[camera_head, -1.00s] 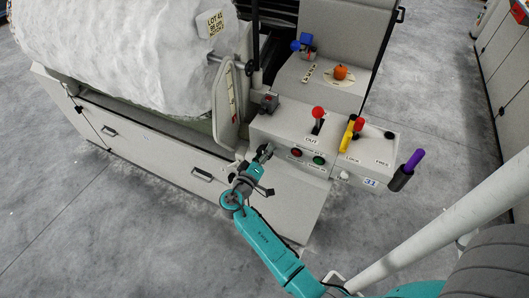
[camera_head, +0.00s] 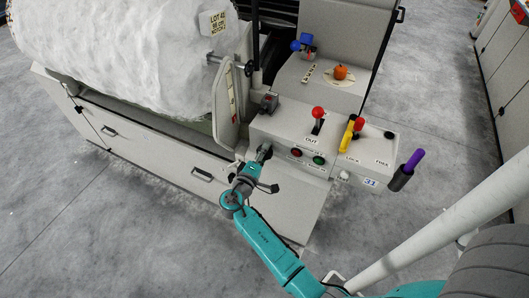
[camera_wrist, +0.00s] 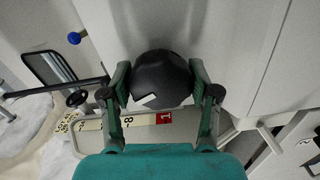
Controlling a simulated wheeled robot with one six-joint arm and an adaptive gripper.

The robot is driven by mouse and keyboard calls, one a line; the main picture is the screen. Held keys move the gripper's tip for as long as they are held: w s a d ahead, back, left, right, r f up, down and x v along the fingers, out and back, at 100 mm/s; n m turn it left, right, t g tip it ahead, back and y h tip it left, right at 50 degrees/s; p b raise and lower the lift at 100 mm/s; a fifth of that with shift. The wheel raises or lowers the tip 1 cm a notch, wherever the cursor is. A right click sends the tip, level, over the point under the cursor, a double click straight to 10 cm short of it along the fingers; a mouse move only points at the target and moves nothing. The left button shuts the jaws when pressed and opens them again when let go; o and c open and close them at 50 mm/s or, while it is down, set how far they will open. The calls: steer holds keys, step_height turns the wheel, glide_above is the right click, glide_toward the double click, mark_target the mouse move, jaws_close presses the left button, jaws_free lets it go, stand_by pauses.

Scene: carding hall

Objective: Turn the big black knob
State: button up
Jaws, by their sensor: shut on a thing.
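The big black knob (camera_wrist: 160,78) is round and dark, with a white mark on its lower left edge in the wrist view. It sits on the front of a pale grey control box (camera_head: 262,126). My gripper (camera_wrist: 160,82) is shut on the knob, one finger on each side. In the head view my gripper (camera_head: 259,161) reaches the box's front from below left, and its fingers mostly hide the knob.
Right of my gripper are a red button (camera_head: 296,152) and a green button (camera_head: 319,160). A red-topped lever (camera_head: 318,113), a yellow lever (camera_head: 348,132) and a purple handle (camera_head: 413,161) stand farther right. A white fibre roll (camera_head: 130,50) is at upper left.

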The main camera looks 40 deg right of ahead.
steer(key=shift+n, duration=1.7)
steer(key=o, duration=1.2)
steer(key=shift+c, duration=0.2)
steer(key=shift+a, duration=0.15)
steer(key=v, duration=1.1)
steer(key=shift+s+a, duration=0.15)
steer(key=shift+a, duration=0.25)
